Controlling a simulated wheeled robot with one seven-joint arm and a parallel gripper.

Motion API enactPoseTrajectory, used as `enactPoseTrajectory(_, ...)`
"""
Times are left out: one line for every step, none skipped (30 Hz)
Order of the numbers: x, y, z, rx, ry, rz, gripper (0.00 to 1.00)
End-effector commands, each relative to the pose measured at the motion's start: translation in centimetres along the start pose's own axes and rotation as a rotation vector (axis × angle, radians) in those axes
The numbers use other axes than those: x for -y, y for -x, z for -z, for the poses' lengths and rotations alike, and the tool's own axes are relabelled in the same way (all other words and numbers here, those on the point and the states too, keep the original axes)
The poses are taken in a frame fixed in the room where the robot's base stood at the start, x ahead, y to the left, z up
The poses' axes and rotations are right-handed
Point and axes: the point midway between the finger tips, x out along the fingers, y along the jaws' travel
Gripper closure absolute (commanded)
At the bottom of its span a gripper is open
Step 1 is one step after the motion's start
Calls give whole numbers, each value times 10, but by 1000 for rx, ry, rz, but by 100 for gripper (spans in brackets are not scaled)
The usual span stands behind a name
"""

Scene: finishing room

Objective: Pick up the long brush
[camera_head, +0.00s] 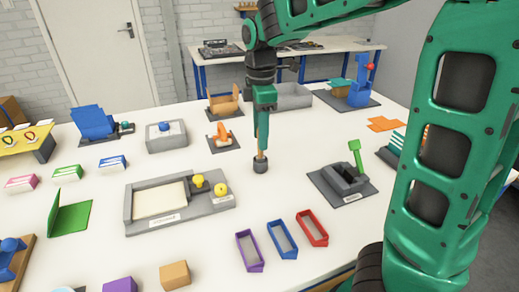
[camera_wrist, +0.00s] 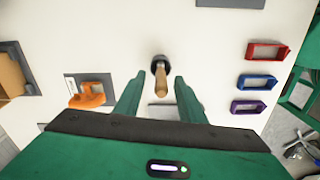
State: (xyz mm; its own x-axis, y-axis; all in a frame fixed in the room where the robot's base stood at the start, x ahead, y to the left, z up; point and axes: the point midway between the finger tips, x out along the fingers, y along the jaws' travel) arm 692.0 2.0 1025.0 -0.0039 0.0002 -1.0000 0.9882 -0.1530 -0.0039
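The long brush shows in the head view as a light wooden handle (camera_head: 260,156) standing upright from a dark round piece (camera_head: 260,167) on the white table. I cannot tell whether the dark piece is its head or a holder. My gripper (camera_head: 262,138) points down right over it, its fingers hiding the handle's upper part. In the wrist view the wooden handle (camera_wrist: 161,85) lies between the two open fingers of my gripper (camera_wrist: 157,88), with clear gaps on both sides. The dark round piece (camera_wrist: 158,63) shows beyond the fingertips.
A grey tray with yellow knobs (camera_head: 155,219) is left of the brush. A grey block with a green lever (camera_head: 343,178) is to the right. Purple (camera_head: 250,251), blue (camera_head: 282,239) and red (camera_head: 312,227) bins stand in front. An orange device (camera_head: 222,138) is behind. Table around the brush is bare.

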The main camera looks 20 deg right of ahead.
Motion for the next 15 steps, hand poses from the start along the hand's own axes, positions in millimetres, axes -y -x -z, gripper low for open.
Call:
enactPoseTrajectory(0, -2, 0, 0, -1, 0, 64)
enactPoseTrajectory(0, -3, 0, 0, -1, 0, 64)
enactPoseTrajectory(0, -4, 0, 0, -2, -1, 64)
enactPoseTrajectory(0, -4, 0, -1, -2, -1, 64)
enactPoseTrajectory(0, -4, 0, -1, -1, -1, 64)
enactPoseTrajectory(0, -4, 0, -1, -1, -1, 64)
enactPoseTrajectory(0, -3, 0, -1, -1, -1, 64)
enactPoseTrajectory(0, -3, 0, -1, -1, -1, 64)
enactPoseTrajectory(0, -3, 0, -1, -1, -1, 71)
enactPoseTrajectory(0, -3, 0, -1, -1, -1, 78)
enactPoseTrajectory(0, -3, 0, -1, -1, -1, 85)
enactPoseTrajectory(0, -3, 0, -1, -1, -1, 95)
enactPoseTrajectory(0, -3, 0, -1, -1, -1, 100)
enactPoseTrajectory(0, -3, 0, -1, -1, -1, 100)
enactPoseTrajectory(0, -3, 0, -1, -1, -1, 100)
